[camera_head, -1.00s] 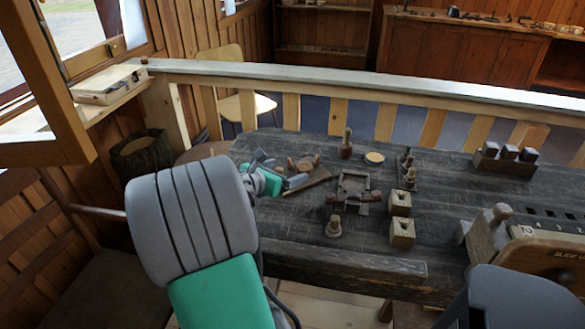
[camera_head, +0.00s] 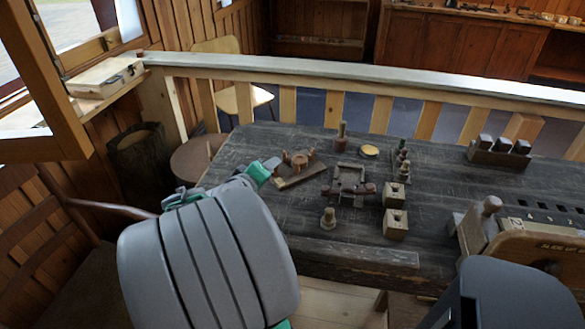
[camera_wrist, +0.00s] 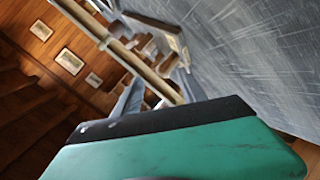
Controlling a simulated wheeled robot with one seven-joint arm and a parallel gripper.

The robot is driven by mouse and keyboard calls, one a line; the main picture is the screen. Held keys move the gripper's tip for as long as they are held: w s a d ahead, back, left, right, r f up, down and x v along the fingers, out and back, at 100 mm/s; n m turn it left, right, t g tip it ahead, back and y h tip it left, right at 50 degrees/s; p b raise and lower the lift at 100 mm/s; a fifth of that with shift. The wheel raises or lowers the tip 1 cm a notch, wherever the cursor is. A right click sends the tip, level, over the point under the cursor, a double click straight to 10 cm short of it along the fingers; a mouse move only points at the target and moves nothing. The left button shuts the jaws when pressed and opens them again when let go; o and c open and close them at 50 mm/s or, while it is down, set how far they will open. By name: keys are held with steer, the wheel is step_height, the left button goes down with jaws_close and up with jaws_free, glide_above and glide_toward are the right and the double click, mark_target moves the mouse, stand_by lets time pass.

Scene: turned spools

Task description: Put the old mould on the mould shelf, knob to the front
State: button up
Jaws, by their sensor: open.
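My gripper (camera_head: 268,166) is open and empty, low over the left end of the dark table, beside a small wooden board (camera_head: 300,176) with a round wooden piece (camera_head: 299,159) on it. In the wrist view its fingers (camera_wrist: 155,95) point along the grey tabletop, with blurred wooden pieces beyond. I cannot tell for sure which piece is the old mould. Two pale wooden blocks with holes, a rear block (camera_head: 396,194) and a front block (camera_head: 395,223), stand right of the middle. The mould shelf cannot be made out with certainty.
A wooden clamp frame (camera_head: 350,183), a turned knob piece (camera_head: 328,218), an upright spool (camera_head: 342,136) and a yellow disc (camera_head: 369,151) stand mid-table. A holder of dark-topped blocks (camera_head: 498,154) is back right. A numbered wooden case (camera_head: 535,245) fills the right. A railing (camera_head: 370,75) runs behind.

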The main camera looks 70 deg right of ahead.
mark_target(294, 162)
steer(key=m+t, duration=0.1)
steer(key=m, duration=0.5)
steer(key=shift+s+a+m, duration=0.1)
steer(key=shift+m, duration=0.3)
steer(key=m, duration=0.3)
steer(key=shift+s+f, duration=0.1)
steer(key=shift+d+f+m, duration=0.1)
steer(key=shift+d+m, duration=0.2)
steer(key=shift+d, duration=0.05)
steer(key=x, duration=0.7)
steer(key=shift+w, duration=0.25)
steer(key=shift+c, duration=0.6)
jaws_close()
